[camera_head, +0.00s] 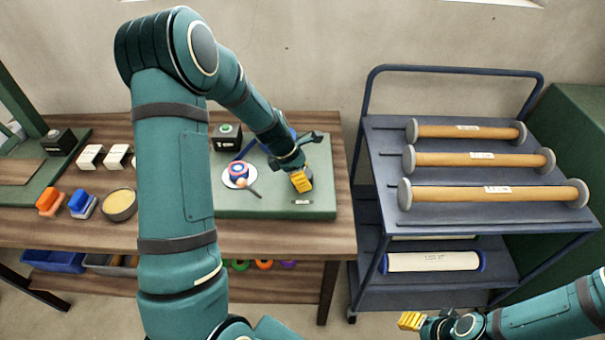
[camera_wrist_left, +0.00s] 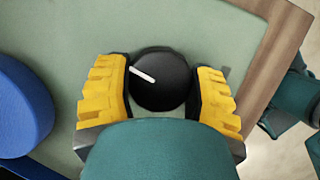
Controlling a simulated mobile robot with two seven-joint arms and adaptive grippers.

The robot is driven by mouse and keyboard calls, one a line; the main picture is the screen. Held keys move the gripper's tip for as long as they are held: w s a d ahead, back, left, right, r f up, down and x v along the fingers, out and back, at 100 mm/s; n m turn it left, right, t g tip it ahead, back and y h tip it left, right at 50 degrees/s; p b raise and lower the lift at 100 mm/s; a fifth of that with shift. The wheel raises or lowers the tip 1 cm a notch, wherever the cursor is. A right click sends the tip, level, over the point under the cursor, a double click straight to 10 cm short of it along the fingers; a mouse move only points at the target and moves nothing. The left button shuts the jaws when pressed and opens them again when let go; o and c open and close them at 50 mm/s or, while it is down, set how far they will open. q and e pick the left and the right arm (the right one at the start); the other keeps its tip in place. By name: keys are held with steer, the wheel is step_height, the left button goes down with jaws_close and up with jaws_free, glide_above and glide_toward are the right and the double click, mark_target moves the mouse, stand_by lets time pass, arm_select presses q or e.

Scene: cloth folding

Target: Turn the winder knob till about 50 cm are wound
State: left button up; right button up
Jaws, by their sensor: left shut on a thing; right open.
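The black winder knob (camera_wrist_left: 160,80) with a white pointer line shows in the left wrist view, on a green board. The pointer aims to the upper left. The yellow fingers of my left gripper (camera_wrist_left: 164,98) are shut on the knob, one on each side. In the head view my left gripper (camera_head: 300,180) is at the right part of the green board (camera_head: 275,205), and it hides most of the knob. A blue round part (camera_wrist_left: 20,105) lies left of the gripper in the wrist view. My right gripper (camera_head: 412,321) is open and empty, low in front of the cart.
A red and blue roll (camera_head: 238,169) on a white disc and a black box (camera_head: 226,138) with a green button stand left of my left gripper. Brushes and a bowl (camera_head: 119,204) are further left. A blue cart (camera_head: 470,225) with wooden rollers stands right.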

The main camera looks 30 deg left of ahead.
arm_select(q)
steer(key=m+g+h+p, duration=0.1)
steer(key=m, duration=0.2)
steer(key=shift+m+p, duration=0.3)
steer(key=shift+m, duration=0.1)
steer(key=m+g+p, duration=0.1)
steer(key=m, duration=0.2)
steer(key=shift+m+g, duration=0.3)
steer(key=m+g+p, duration=0.1)
steer(key=m, duration=0.2)
steer(key=shift+m, duration=0.3)
steer(key=m+g+p, duration=0.1)
steer(key=m, duration=0.2)
steer(key=shift+m+g+y, duration=0.3)
steer(key=shift+g, duration=0.1)
steer(key=m+y, duration=0.1)
steer(key=m, duration=0.2)
steer(key=m+g, duration=0.1)
steer(key=m, duration=0.2)
steer(key=shift+g+y, duration=0.3)
steer(key=shift+y, duration=0.1)
steer(key=m+y, duration=0.2)
steer(key=m, duration=0.4)
steer(key=shift+p, duration=0.3)
steer(key=shift+m, duration=0.3)
